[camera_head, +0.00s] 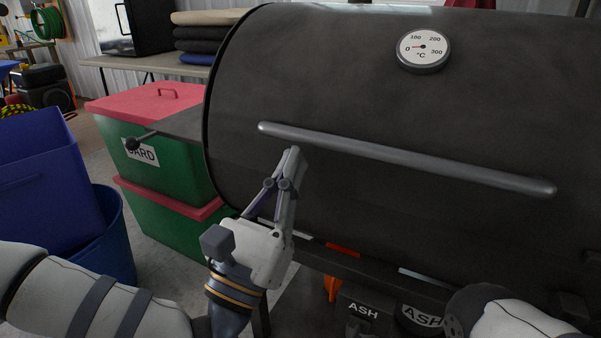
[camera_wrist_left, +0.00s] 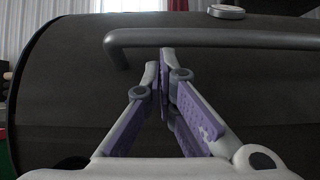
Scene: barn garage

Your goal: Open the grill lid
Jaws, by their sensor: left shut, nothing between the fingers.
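The dark grill lid (camera_head: 330,80) is shut and fills the right of the head view; it also fills the left wrist view (camera_wrist_left: 60,100). A long grey handle bar (camera_head: 400,155) runs across its front, and shows in the left wrist view (camera_wrist_left: 220,39). My left gripper (camera_head: 291,155) is shut and empty, its tips just below the handle near its left end. In the left wrist view the shut fingertips (camera_wrist_left: 160,62) come up to the bar's underside; whether they touch it I cannot tell. My right gripper is not in view; part of my right arm shows at the lower right.
A round thermometer (camera_head: 423,50) sits on the lid. A dark side shelf (camera_head: 180,124) juts out left of the grill. Green bins with red lids (camera_head: 155,104) stand behind it, and blue containers (camera_head: 45,180) stand at the far left. Ash boxes (camera_head: 362,312) are below the grill.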

